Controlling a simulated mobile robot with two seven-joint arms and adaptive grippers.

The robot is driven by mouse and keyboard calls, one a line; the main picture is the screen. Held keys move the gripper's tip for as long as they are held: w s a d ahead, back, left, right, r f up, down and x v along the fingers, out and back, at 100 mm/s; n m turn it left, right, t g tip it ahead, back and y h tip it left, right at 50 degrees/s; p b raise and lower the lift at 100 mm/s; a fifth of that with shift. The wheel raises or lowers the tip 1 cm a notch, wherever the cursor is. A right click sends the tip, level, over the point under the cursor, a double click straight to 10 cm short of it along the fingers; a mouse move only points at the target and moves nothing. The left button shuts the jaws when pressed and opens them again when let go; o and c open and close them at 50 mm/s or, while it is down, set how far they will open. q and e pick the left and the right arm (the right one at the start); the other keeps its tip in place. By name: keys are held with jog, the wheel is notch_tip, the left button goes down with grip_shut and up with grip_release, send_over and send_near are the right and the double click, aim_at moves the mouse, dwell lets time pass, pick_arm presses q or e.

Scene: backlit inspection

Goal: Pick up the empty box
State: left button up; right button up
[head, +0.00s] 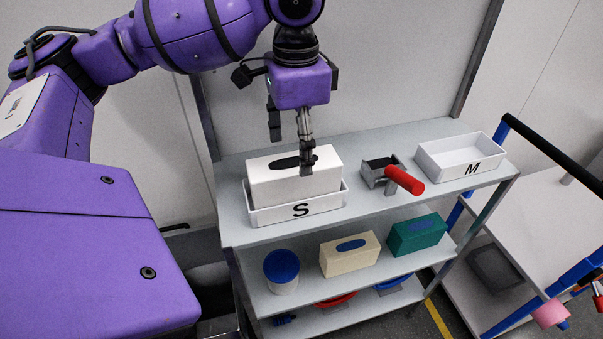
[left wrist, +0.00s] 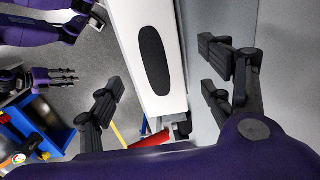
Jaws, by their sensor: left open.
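A white box (head: 320,181) with a dark oval on its top sits in the white tray marked S (head: 270,214) on the top shelf. I cannot see inside the box. My left gripper (head: 290,152) points down over the box, its fingers apart. In the left wrist view the box (left wrist: 137,20) shows between the two spread fingers (left wrist: 163,85), with no clear contact. A dark-fingered purple gripper, seemingly my right one (left wrist: 62,81), shows at the left of that view. Its opening is unclear.
A grey holder (head: 375,172) with a red handle (head: 404,180) stands right of the S tray. A cream box (head: 349,262), a green box (head: 416,240) and a blue-lidded tub (head: 281,284) stand on the shelf below.

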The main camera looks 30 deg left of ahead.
aim_at(293, 163)
pick_arm(q)
jog(key=f, duration=0.1)
jog(key=s+f, duration=0.1)
jog(key=f, duration=0.1)
jog(key=shift+a+f, duration=0.15)
jog(key=shift+f, duration=0.15)
notch_tip(293, 163, down, 2)
jog(key=shift+w+f, duration=0.1)
jog(key=shift+f, duration=0.15)
jog(key=c, duration=1.1)
pick_arm(e)
jog(key=shift+s+d+f, duration=0.3)
jog(key=shift+s+f, duration=0.05)
jog(key=shift+s, duration=0.2)
pick_arm(q)
jog(key=shift+r, duration=0.1)
jog(key=shift+c, duration=0.2)
